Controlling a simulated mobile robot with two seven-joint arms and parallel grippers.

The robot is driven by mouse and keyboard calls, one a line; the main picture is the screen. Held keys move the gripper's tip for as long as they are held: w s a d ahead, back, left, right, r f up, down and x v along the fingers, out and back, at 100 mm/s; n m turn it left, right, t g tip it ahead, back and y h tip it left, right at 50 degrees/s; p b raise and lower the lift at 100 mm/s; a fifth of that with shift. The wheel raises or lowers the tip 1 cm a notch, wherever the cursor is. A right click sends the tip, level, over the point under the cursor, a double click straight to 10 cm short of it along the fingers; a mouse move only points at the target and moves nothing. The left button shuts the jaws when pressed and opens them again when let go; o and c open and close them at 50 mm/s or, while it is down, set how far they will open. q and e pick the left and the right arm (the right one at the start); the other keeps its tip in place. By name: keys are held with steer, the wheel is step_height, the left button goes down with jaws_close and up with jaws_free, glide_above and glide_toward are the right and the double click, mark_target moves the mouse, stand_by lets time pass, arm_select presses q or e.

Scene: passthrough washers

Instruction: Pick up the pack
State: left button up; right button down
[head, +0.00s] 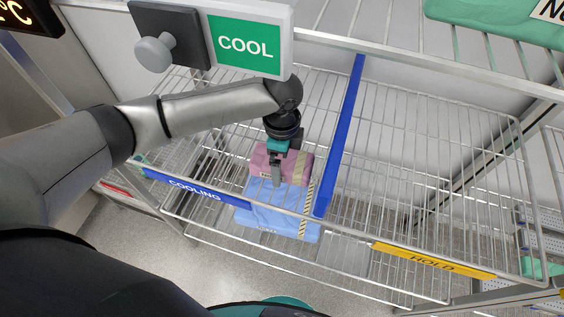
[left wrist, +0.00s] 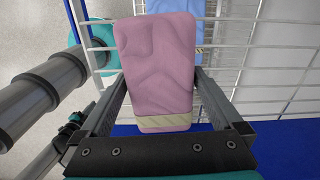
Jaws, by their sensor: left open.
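A pink wrapped pack (head: 291,172) with a pale tape band lies on the wire shelf (head: 400,170), left of the blue divider. In the left wrist view the pink pack (left wrist: 155,60) lies between the two fingers. My left gripper (head: 276,176) is open and reaches down over the pink pack; it also shows in the left wrist view (left wrist: 160,85). Whether the fingers touch the pack's sides I cannot tell. A blue pack (head: 268,212) with a striped band lies directly in front of the pink one. My right gripper is not in view.
A blue divider (head: 340,140) stands close to the packs' right. The shelf front carries a blue COOLING strip (head: 190,188) and a yellow HOLD strip (head: 432,260). A COOL sign (head: 245,46) hangs above. The HOLD side looks clear.

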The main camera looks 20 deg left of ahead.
arm_select(q)
steer(key=c, duration=1.3)
steer(key=shift+r, duration=0.1)
steer(key=shift+c, duration=0.2)
